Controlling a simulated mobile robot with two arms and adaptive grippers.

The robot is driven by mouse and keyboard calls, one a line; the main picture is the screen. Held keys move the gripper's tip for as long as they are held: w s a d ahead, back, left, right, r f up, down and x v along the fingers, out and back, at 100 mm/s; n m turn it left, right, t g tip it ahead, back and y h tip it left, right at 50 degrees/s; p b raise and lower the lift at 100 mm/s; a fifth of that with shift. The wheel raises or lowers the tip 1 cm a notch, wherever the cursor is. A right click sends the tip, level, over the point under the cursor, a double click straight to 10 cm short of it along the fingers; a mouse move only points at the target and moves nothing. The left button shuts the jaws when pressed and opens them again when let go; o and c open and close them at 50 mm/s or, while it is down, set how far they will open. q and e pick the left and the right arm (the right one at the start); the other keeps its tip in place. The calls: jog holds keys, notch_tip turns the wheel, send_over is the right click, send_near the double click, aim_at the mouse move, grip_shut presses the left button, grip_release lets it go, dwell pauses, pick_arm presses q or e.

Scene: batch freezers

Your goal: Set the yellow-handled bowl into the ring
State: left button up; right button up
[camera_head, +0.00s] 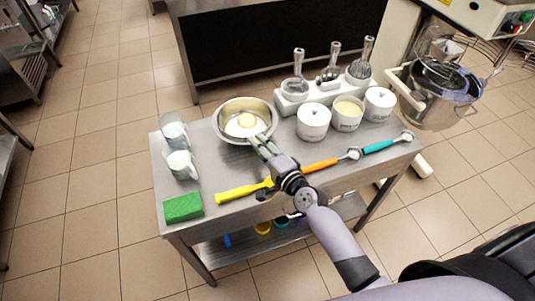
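A round steel bowl (223,117) stands upright on the left half of the steel table, with white and yellow contents. No yellow handle shows on it. A yellow handle (235,194) lies on the table in front of it, its right end hidden by my gripper. My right gripper (257,141) reaches over the table from the front, its fingertips overlapping the bowl's front rim. I cannot tell whether they touch or grip the rim. A mixer with a steel bowl (450,95) stands at the right; no separate empty ring shows clearly. My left gripper is out of view.
Two glass jugs (182,166) and a green sponge (183,207) are at the table's left. Three white pots (313,123) and a white rack (293,96) of whisk-like tools stand behind. Orange (322,164) and teal (379,146) handled scoops lie along the front right.

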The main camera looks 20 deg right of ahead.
jog(key=v, duration=1.2)
jog(key=s+a+f+n+g+y, duration=0.25)
jog(key=s+a+n+g, duration=0.4)
jog(key=n, duration=0.45)
jog(key=s+d+f+n+g+h, duration=0.2)
jog(key=s+d+n+g+h, duration=0.45)
jog(key=s+d, duration=0.4)
jog(key=s+a+f, duration=0.1)
jog(key=s+f, duration=0.1)
jog(key=f, duration=1.1)
jog(key=s+a+f, duration=0.1)
jog(key=f, duration=1.2)
jog(key=s+d+f+g, duration=0.2)
jog(key=s+d+f, duration=0.1)
jog(key=s+f, duration=1.3)
jog(key=shift+s+d+f+h, duration=0.2)
jog(key=shift+s+f+h, duration=0.15)
jog(key=shift+s, duration=0.2)
